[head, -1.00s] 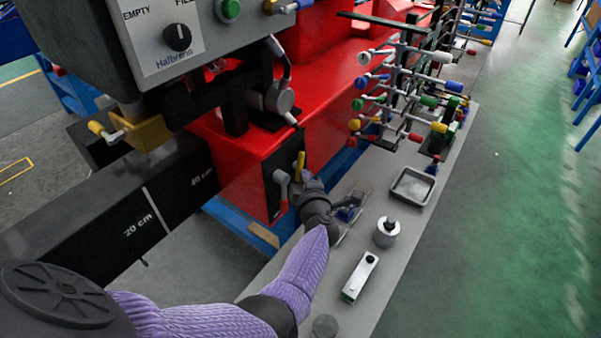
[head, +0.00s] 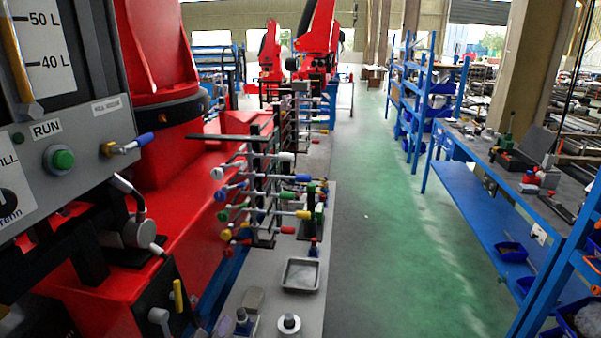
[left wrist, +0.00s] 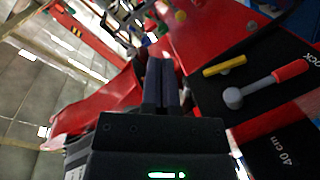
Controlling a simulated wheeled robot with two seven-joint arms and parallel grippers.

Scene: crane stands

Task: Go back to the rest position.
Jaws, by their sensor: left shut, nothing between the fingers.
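My left gripper (left wrist: 160,62) shows in the left wrist view, its two dark fingers pressed together with nothing between them. To the right of its fingers is a black panel (left wrist: 225,104) with a yellow handle (left wrist: 224,66) and a red-tipped lever (left wrist: 290,71). The fingers appear apart from both. In the head view, the same yellow handle (head: 178,296) shows at the lower left. I cannot make out the left gripper clearly there. My right gripper is in neither view.
A red machine (head: 160,225) and a grey control box (head: 75,150) fill the left. The green aisle (head: 375,230) is clear; a blue workbench (head: 500,215) stands right.

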